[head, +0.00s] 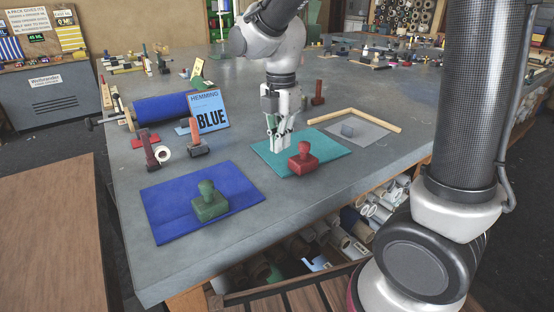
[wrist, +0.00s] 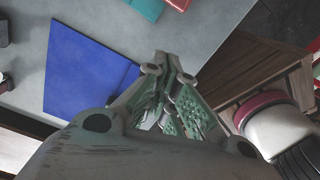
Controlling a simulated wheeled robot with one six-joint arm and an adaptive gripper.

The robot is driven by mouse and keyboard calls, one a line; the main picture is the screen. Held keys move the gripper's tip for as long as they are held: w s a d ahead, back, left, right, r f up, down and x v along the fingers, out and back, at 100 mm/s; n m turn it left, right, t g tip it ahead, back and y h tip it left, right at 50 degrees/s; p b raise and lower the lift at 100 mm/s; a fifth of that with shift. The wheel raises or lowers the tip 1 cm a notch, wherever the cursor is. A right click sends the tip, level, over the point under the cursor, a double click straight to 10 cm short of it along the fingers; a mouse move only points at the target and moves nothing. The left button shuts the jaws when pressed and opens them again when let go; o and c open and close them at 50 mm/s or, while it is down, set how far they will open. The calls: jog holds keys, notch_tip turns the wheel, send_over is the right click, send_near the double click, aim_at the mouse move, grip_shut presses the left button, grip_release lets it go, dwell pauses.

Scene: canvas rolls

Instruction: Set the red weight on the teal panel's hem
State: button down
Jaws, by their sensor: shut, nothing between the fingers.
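The red weight (head: 302,161) stands upright on the teal panel (head: 328,148), near its front edge. In the wrist view only a sliver of the red weight (wrist: 178,3) shows at the top, beside a corner of the teal panel (wrist: 147,9). My gripper (head: 279,147) is shut and empty, pointing down, and in the head view appears over the teal panel just left of the red weight. Its height above the panel is hard to tell. The gripper (wrist: 180,60) also shows in the wrist view, apart from the red weight.
A green weight (head: 209,205) stands on the blue panel (head: 160,205) at front left. Behind are dark red and brown stamps (head: 150,153), a blue roll (head: 165,108) and a HEMMING BLUE card (head: 209,112). A wooden angle (head: 370,118) lies right. Bare tabletop (head: 240,165) separates the panels.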

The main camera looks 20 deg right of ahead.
aim_at(304, 158)
notch_tip(304, 158, down, 9)
jog(key=shift+s+f, duration=0.1)
jog(key=shift+w+d+f, duration=0.15)
jog(key=shift+w+d, duration=0.3)
jog(key=shift+d, duration=0.2)
jog(key=shift+w+d+f, duration=0.15)
jog(key=shift+w+d, duration=0.25)
jog(key=shift+d, duration=0.2)
jog(key=shift+w+d, duration=0.3)
jog(key=shift+d, duration=0.1)
jog(key=w+d, duration=0.1)
jog(key=d, duration=0.1)
jog(key=w+d, duration=0.1)
jog(key=d, duration=0.1)
jog(key=w+d, duration=0.2)
jog(key=shift+a, duration=0.1)
